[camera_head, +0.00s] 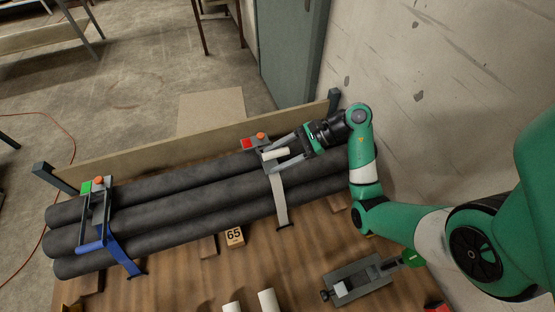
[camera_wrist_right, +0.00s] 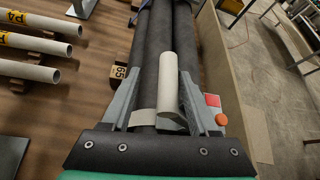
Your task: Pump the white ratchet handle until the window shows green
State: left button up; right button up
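The white ratchet handle (camera_head: 276,153) is on the right-hand strap unit, over the bundle of dark pipes. Its white bar (camera_wrist_right: 169,90) also shows in the right wrist view. The window (camera_head: 247,143) on this unit shows red, beside an orange knob (camera_head: 260,136); the red also shows in the right wrist view (camera_wrist_right: 212,100). A white strap (camera_head: 279,198) runs down across the pipes. My right gripper (camera_head: 284,150) is open, with its fingers spread on either side of the white handle; I cannot tell whether they touch it. My left gripper is not in view.
A blue ratchet unit (camera_head: 92,245) with a green window (camera_head: 86,187) straps the left end of the pipes (camera_head: 165,215). A block marked 65 (camera_head: 234,236), white pipes (camera_head: 268,301) and a grey fixture (camera_head: 352,283) are in front. A wall stands behind my right arm.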

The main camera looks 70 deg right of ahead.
jog(key=shift+w+d+r, duration=0.8)
jog(key=shift+d+r, duration=0.15)
jog(key=shift+r, duration=0.1)
jog(key=s+d+r+p, duration=0.5)
jog(key=d+p, duration=0.1)
jog(key=p, duration=0.1)
jog(key=shift+s+r+p, duration=0.15)
jog(key=shift+p, duration=0.15)
dwell(0.7)
